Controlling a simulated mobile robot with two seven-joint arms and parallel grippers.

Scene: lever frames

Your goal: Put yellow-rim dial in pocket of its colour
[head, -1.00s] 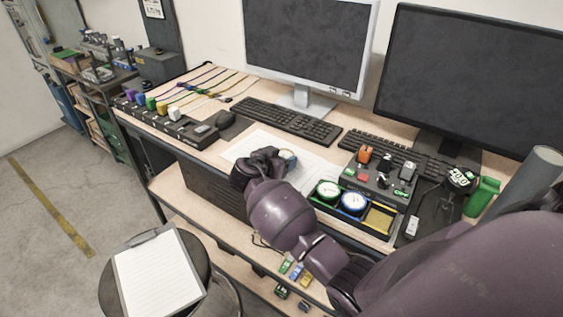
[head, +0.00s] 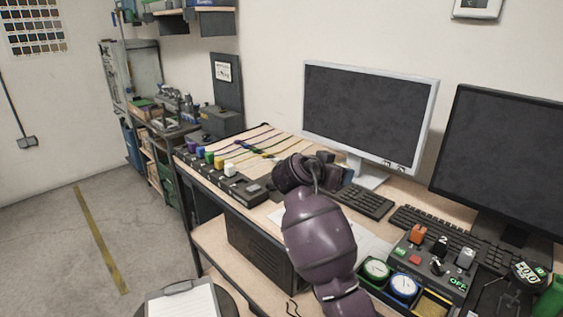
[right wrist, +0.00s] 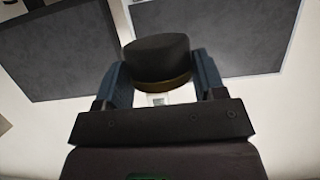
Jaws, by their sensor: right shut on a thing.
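In the right wrist view a round black dial (right wrist: 158,50) with a dull yellow rim (right wrist: 162,84) sits between the two blue-grey fingers of my right gripper (right wrist: 158,72), which is shut on it. In the head view my right gripper (head: 326,160) is raised above the desk, and its wrist hides the dial. The tray of pockets lies at the lower right, well away from the gripper. Its green pocket holds a dial (head: 376,269) and its blue pocket holds another (head: 403,286). The yellow pocket (head: 432,304) looks empty, near the bottom edge. My left gripper is not in view.
A control panel (head: 430,257) with switches stands behind the tray. Two monitors (head: 370,112) and keyboards (head: 362,200) line the back of the desk. Coloured blocks with cables (head: 210,160) lie at the left. A clipboard (head: 182,301) is low in front.

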